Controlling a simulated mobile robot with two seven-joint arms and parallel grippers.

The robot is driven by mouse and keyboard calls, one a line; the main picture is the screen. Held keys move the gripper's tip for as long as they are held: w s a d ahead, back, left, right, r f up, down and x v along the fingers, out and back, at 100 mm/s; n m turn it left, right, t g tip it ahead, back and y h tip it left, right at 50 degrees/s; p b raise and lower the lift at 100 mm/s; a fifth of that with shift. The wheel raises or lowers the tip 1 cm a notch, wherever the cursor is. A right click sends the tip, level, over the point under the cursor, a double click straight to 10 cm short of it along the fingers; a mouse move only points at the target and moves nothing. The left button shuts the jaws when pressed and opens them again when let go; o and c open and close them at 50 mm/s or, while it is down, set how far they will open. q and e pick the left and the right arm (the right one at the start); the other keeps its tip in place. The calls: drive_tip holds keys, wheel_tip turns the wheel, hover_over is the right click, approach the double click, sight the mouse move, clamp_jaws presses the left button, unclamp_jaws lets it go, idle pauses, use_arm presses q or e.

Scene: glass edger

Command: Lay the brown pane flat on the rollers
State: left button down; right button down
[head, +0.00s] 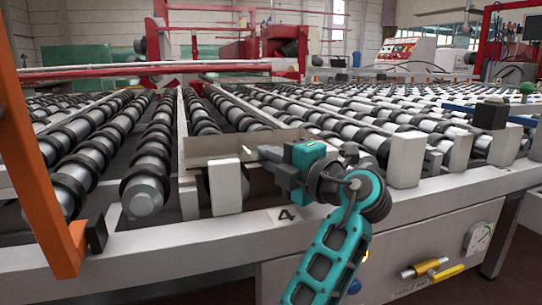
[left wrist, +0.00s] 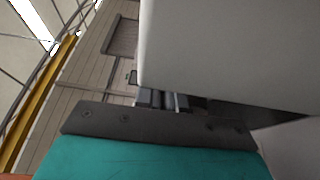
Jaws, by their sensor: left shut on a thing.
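The brown pane (head: 258,182) shows in the head view at the near edge of the roller table, behind the white blocks. It looks upright or steeply tilted, and its lower part is hidden by the table edge and a block. The rollers (head: 150,165) run away behind the pane. My right gripper is not in view.
White blocks (head: 405,160) stand along the table's front rail (head: 180,245). An orange post (head: 35,140) with a black pad stands at the left. A gauge (head: 478,238) and yellow handles are on the front panel. The rollers farther back look clear.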

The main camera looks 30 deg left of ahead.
use_arm(q)
drive_tip(key=shift+f, duration=0.25)
drive_tip(key=c, duration=1.1)
unclamp_jaws()
drive_tip(key=shift+c, duration=0.2)
drive_tip(key=shift+f, duration=0.15)
drive_tip(key=shift+f, duration=0.15)
drive_tip(key=shift+d, duration=0.15)
drive_tip(key=v, duration=1)
drive_tip(key=shift+s+d, duration=0.2)
drive_tip(key=shift+d, duration=0.15)
idle(0.9)
drive_tip(key=shift+d, duration=0.1)
idle(0.4)
